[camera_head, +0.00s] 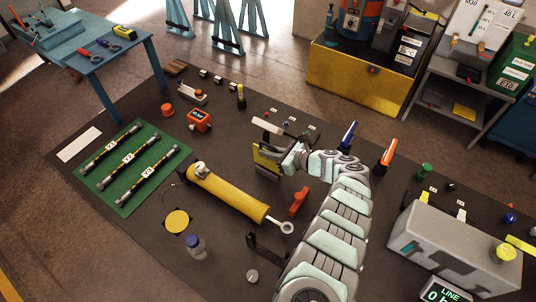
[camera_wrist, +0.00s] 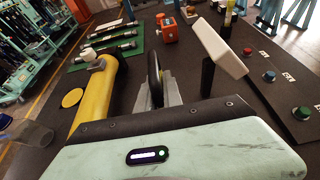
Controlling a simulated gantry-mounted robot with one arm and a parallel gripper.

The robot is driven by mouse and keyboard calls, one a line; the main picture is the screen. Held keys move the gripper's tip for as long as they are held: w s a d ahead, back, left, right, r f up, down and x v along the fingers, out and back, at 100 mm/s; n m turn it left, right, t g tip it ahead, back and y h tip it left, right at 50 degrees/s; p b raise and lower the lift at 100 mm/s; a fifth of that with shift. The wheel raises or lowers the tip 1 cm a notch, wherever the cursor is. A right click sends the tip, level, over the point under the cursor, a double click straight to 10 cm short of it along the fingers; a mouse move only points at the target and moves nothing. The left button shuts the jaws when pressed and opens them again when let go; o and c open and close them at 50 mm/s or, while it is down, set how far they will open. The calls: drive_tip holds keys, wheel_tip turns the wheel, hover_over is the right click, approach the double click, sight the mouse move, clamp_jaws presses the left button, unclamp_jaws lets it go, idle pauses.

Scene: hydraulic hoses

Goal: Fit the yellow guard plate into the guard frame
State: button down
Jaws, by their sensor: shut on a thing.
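In the head view my gripper (camera_head: 285,160) is beyond the yellow cylinder, shut on the yellow guard plate (camera_head: 262,153), which stands on edge with dark parts around it. In the wrist view the gripper's fingers (camera_wrist: 157,88) point away, with a thin dark upright piece between them; the plate's yellow face is mostly hidden there. I cannot clearly make out the guard frame; dark and grey pieces below the plate may belong to it. Whether the plate touches them, I cannot tell.
A yellow hydraulic cylinder (camera_head: 228,192) lies left of my arm. A white board on a black post (camera_wrist: 218,45) stands close to my gripper's right. A green mat (camera_head: 115,200) holds hoses. A yellow disc (camera_head: 177,221) and a small jar (camera_head: 195,247) are at front left.

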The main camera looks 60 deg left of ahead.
wheel_tip(320, 180, up, 16)
drive_tip(key=p, duration=0.1)
drive_tip(key=shift+f+p, duration=0.2)
drive_tip(key=shift+p, duration=0.2)
drive_tip(key=shift+p, duration=0.65)
drive_tip(key=shift+d, duration=0.1)
